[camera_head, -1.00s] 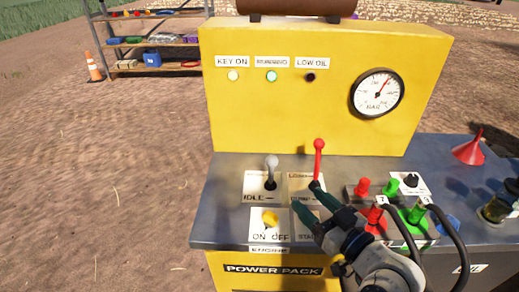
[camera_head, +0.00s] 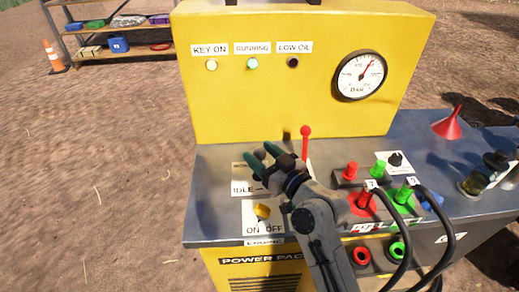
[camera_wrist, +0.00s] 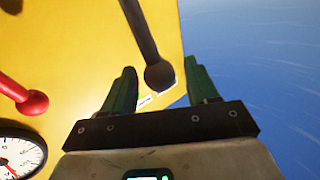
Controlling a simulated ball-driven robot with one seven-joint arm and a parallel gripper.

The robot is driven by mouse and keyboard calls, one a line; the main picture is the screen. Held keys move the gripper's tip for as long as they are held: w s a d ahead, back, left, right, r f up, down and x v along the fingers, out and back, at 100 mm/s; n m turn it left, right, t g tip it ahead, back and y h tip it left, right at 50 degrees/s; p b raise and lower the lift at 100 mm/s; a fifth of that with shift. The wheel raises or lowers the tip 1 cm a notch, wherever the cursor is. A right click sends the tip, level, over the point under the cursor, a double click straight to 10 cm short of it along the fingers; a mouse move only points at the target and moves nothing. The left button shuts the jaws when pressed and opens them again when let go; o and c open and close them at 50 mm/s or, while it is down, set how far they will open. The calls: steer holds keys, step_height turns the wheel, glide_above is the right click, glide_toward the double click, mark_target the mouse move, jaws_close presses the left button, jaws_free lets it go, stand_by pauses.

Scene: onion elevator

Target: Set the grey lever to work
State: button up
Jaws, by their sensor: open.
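The grey lever (camera_wrist: 160,76), dark in the wrist view, is a rod with a round knob. Its knob lies between my two finger lines there, and I cannot tell whether a finger touches it. In the head view my gripper (camera_head: 262,154) is over the IDLE plate (camera_head: 240,187) and hides the lever. My gripper (camera_wrist: 161,72) is open, its green fingers apart on either side of the knob. The red lever (camera_head: 305,140) stands upright just right of my gripper; it also shows at left in the wrist view (camera_wrist: 30,104).
The yellow panel (camera_head: 290,100) rises behind, with lit KEY ON and RUNNING lamps (camera_head: 252,63) and a round gauge (camera_head: 360,75). A yellow key switch (camera_head: 262,211) sits in front. Hose couplings (camera_head: 385,195) and a red funnel (camera_head: 448,125) are right.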

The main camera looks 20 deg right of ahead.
steer(key=shift+w+a, duration=0.15)
steer(key=shift+w, duration=0.35)
jaws_close()
stand_by(0.3)
